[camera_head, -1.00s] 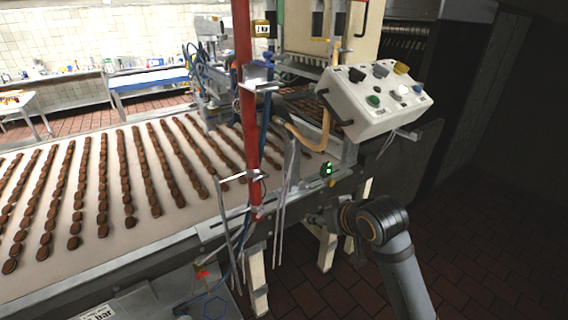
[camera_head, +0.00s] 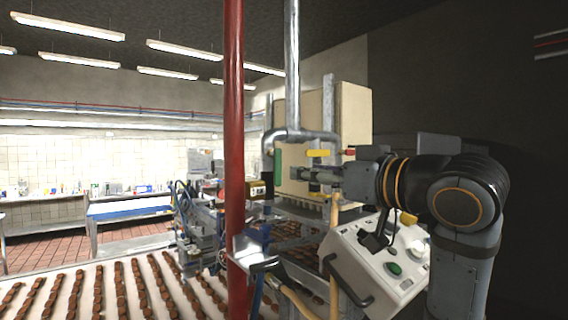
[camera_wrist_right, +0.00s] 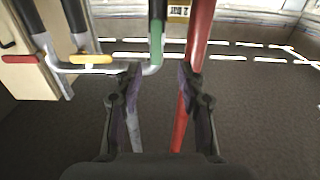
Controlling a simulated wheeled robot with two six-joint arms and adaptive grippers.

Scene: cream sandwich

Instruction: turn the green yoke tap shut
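The green yoke tap (camera_head: 278,160) is on the left branch of a grey metal pipe yoke (camera_head: 300,135) in the head view. Its green handle stands upright along the pipe. In the right wrist view the green tap (camera_wrist_right: 157,42) lies ahead of the fingertips, roughly in line with the space between them. My right gripper (camera_head: 303,175) points left in the head view, just right of the green tap and below the yoke. In the right wrist view my right gripper (camera_wrist_right: 158,78) is open, with nothing between its fingers. My left gripper is out of view.
A yellow tap (camera_head: 318,153) and a red tap (camera_head: 350,151) sit right of the green one, close to my right gripper. A red post (camera_head: 235,120) stands left of the yoke. A white control box (camera_head: 375,262) is below my right arm.

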